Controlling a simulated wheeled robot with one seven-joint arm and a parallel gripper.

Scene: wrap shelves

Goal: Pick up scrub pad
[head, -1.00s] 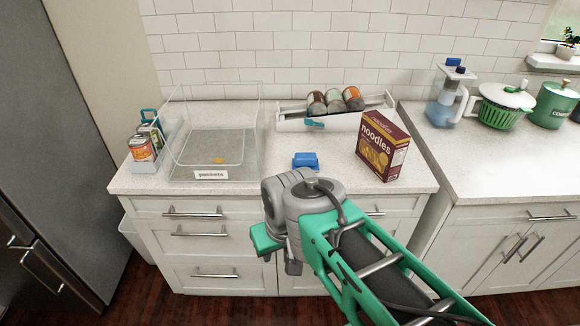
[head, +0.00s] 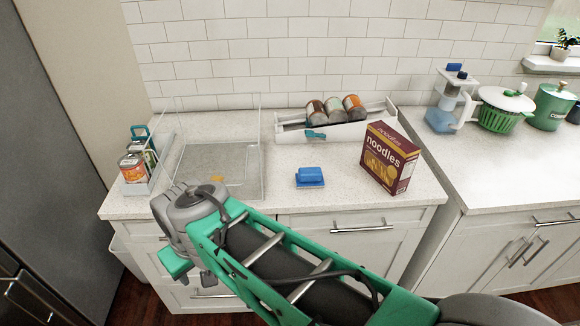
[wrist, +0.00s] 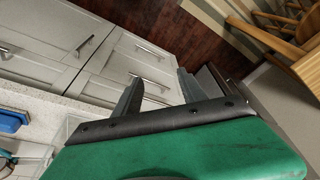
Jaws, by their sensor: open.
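The scrub pad (head: 310,176) is a small blue block with a paler base. It lies on the speckled counter between the clear bin and the noodles box. In the wrist view the blue pad (wrist: 12,120) shows at the left edge, off to the side of my fingers. My gripper (wrist: 160,92) is open and empty, with its two grey fingers apart in front of the drawer fronts.
A noodles box (head: 390,158) stands right of the pad. Behind it is a white rack (head: 291,134) holding cans (head: 335,108). A clear bin (head: 253,172) and a caddy with cans (head: 137,187) stand at left. The counter around the pad is clear.

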